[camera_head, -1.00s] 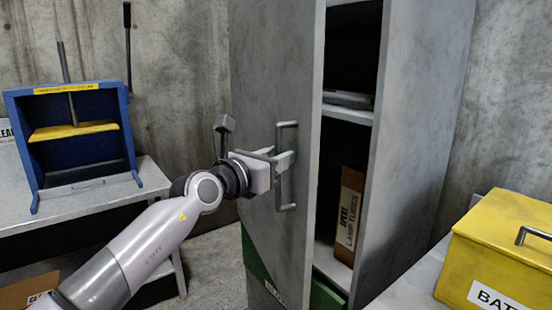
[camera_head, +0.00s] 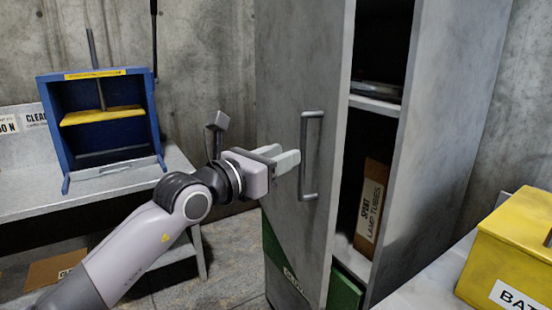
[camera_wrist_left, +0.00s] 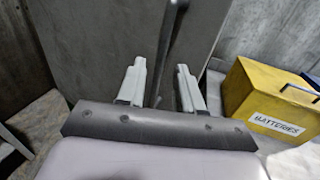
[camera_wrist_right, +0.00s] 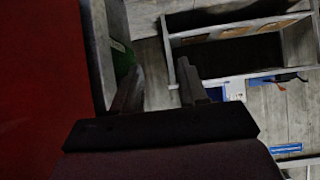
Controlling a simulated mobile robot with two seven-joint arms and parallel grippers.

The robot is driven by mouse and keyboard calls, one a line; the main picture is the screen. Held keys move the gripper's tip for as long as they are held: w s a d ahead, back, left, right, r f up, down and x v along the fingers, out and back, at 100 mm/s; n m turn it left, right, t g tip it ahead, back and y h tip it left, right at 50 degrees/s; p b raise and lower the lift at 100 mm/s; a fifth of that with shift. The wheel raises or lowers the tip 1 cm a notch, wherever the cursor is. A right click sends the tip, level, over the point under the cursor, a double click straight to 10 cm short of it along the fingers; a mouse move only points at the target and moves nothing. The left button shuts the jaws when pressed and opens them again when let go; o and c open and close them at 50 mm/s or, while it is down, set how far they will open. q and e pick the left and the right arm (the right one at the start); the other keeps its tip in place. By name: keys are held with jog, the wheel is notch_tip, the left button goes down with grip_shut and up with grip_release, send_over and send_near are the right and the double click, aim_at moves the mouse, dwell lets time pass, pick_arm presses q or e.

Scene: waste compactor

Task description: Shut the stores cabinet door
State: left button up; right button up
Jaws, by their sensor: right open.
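The stores cabinet door (camera_head: 290,80) is a tall grey panel with a green lower corner and a vertical bar handle (camera_head: 304,185). It stands open; the dark inside of the cabinet (camera_head: 440,120) shows to its right. My left gripper (camera_head: 287,157) is open, its fingers just left of the handle in the head view. In the left wrist view the two fingers (camera_wrist_left: 160,85) are apart, and the handle (camera_wrist_left: 172,45) runs between them in the picture; I cannot tell whether they touch it. My right gripper (camera_wrist_right: 160,90) is open and empty, seen only in the right wrist view.
A carton labelled lamp tubes (camera_head: 370,205) stands inside the cabinet. A yellow batteries box (camera_head: 515,240) sits on a grey surface at the right. A blue press (camera_head: 65,130) stands on a bench at the left. Some floor shows between bench and cabinet.

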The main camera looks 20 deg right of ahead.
pick_arm(q)
jog(key=shift+s+a, duration=0.15)
jog(key=shift+a, duration=0.15)
